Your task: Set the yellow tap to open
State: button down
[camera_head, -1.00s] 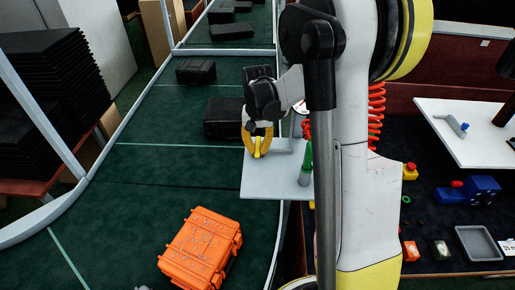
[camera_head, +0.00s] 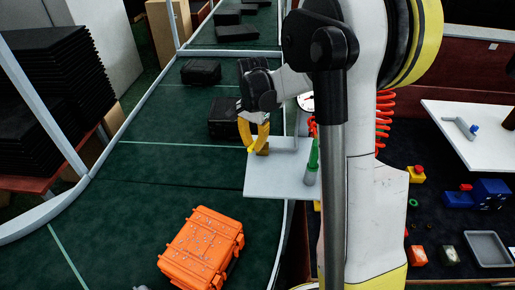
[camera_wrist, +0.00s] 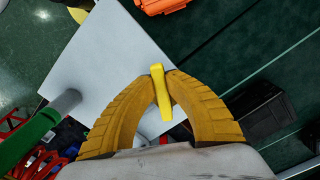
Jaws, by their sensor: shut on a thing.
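The yellow tap handle (camera_wrist: 161,95) is a bright yellow bar between my fingertips in the wrist view. My gripper (camera_wrist: 161,75) has curved yellow-orange fingers closed on the bar from both sides. In the head view my gripper (camera_head: 258,150) reaches down over the white board (camera_head: 268,182).
A green upright handle (camera_head: 313,160) stands close to the right of the tap; it also shows in the wrist view (camera_wrist: 32,135). An orange case (camera_head: 201,248) and black cases (camera_head: 201,72) lie on the green conveyor. A blue-ended tap (camera_head: 473,129) sits on a white board at right.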

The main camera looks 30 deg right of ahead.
jog(key=m, duration=0.1)
jog(key=w+m+b, duration=0.1)
jog(key=shift+w+a+f+m, duration=0.15)
jog(key=shift+a+m, duration=0.1)
jog(key=shift+m, duration=0.15)
jog(key=m, duration=0.1)
jog(key=w+m+b, duration=0.1)
jog(key=m, duration=0.1)
jog(key=shift+w+m, duration=0.3)
jog(key=shift+w+d+m+b, duration=0.2)
jog(key=shift+w+m, duration=0.2)
jog(key=shift+m, duration=0.5)
jog(key=shift+w+d+m+b, duration=0.15)
jog(key=shift+w+m, duration=0.2)
jog(key=shift+m, duration=0.55)
jog(key=shift+w+d+m+b, duration=0.15)
jog(key=shift+w+m, duration=0.25)
jog(key=shift+m, duration=0.5)
jog(key=c, duration=1.4)
grip_release()
